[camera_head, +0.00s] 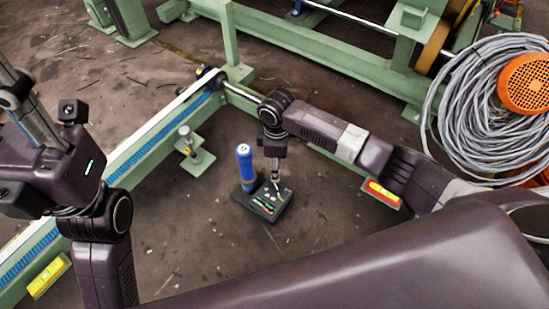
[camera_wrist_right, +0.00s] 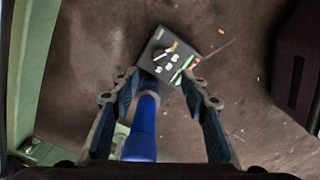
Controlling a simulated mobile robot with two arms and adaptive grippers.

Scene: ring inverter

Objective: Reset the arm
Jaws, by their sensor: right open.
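My right arm reaches in from the right, with its gripper (camera_head: 275,180) pointing down over a small black box (camera_head: 268,204) on the floor. The box has a dial and several small white, green and red controls on top. A blue upright cylinder (camera_head: 246,170) stands at the box's left side. In the right wrist view, the right gripper (camera_wrist_right: 163,80) is open, with the box (camera_wrist_right: 150,48) beyond its fingertips and the blue cylinder (camera_wrist_right: 143,130) nearer the left finger. Contact cannot be told. My left arm is raised at the left; its gripper (camera_head: 22,95) is partly cut off.
A green rail with a blue strip (camera_head: 150,145) runs along the left. A green frame (camera_head: 310,45) crosses the back. Coiled grey cable (camera_head: 500,110) and an orange reel (camera_head: 525,85) lie at the right. Bare floor (camera_head: 215,245) surrounds the box's front.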

